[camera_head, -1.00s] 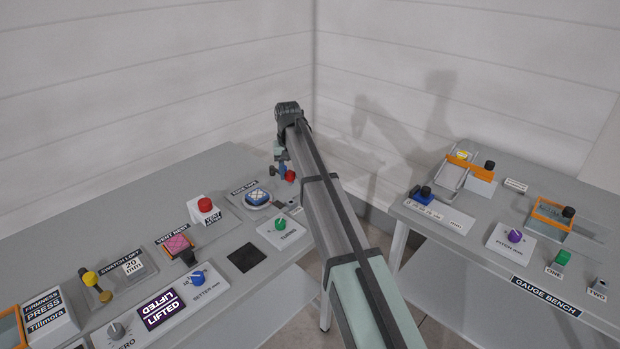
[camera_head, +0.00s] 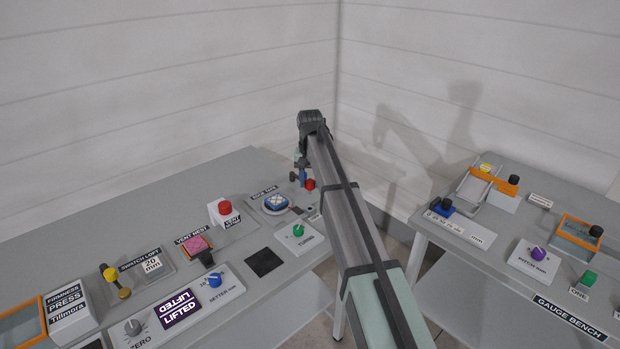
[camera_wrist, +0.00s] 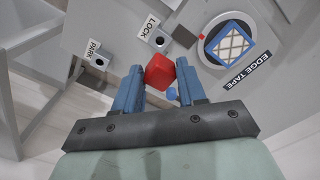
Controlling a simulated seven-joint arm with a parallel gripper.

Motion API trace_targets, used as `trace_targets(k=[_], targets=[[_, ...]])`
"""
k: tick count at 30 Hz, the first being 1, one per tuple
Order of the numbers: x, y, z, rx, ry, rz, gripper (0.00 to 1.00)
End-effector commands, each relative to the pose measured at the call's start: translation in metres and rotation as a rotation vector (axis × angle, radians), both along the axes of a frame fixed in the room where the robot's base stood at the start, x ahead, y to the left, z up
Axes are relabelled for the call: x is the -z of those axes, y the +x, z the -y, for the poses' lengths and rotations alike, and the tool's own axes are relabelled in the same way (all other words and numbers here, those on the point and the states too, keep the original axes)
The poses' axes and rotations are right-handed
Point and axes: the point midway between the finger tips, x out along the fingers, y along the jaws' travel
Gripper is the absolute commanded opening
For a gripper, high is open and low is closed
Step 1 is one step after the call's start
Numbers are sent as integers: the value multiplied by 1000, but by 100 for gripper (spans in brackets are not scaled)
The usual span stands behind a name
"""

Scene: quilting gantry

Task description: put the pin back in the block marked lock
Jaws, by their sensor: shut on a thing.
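The red head of the pin (camera_wrist: 159,71) is between the two blue fingers of my gripper (camera_wrist: 154,88) in the wrist view. A small blue piece shows just below the red head, and the pin's shaft cannot be made out. The grey block marked LOCK (camera_wrist: 158,39) has a dark hole and sits just beyond the pin, apart from it in the picture. The block marked PARK (camera_wrist: 97,60) is to its left, also with a hole. In the head view, my gripper (camera_head: 302,175) holds the red pin (camera_head: 310,185) above the far right end of the left bench.
The round edge tape station (camera_head: 276,203) is beside the LOCK block. A green knob (camera_head: 298,231) labelled TURNS and a red button (camera_head: 225,207) stand nearby on the left bench. A gap separates it from the gauge bench (camera_head: 480,240) on the right.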

Motion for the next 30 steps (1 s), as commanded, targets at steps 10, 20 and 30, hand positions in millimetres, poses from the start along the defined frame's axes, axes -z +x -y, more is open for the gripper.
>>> trace_targets(k=[10,20,30], targets=[[26,0,0,0,0,0,0],[46,0,0,0,0,0,0],[48,0,0,0,0,1,0]])
